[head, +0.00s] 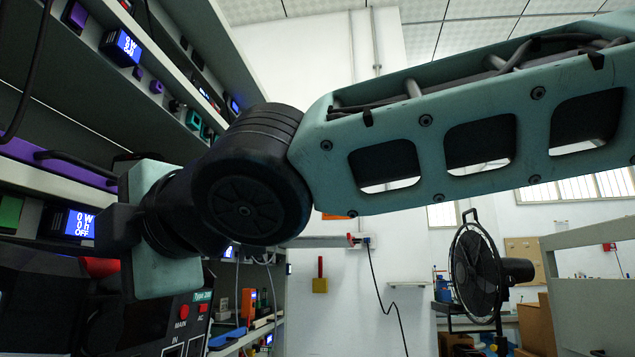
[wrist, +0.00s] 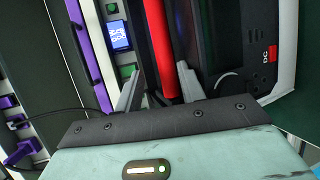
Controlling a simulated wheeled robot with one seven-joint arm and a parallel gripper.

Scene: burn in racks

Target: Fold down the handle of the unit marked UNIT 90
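A red bar handle (wrist: 160,45) runs up the wrist view beside a black unit (wrist: 235,45) with a red DC label. The handle also shows in the head view (head: 100,266), partly hidden behind my gripper. The black unit (head: 175,335) there has red MAIN and AC markings. I cannot read UNIT 90 on it. My gripper (wrist: 159,75) is open, its two grey fingers apart with the red handle lying between them. Whether either finger touches the handle is unclear.
Higher shelves (head: 190,75) hold more units and displays. A black fan (head: 475,270) stands at the right. A dark cable (wrist: 65,112) hangs at left in the wrist view.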

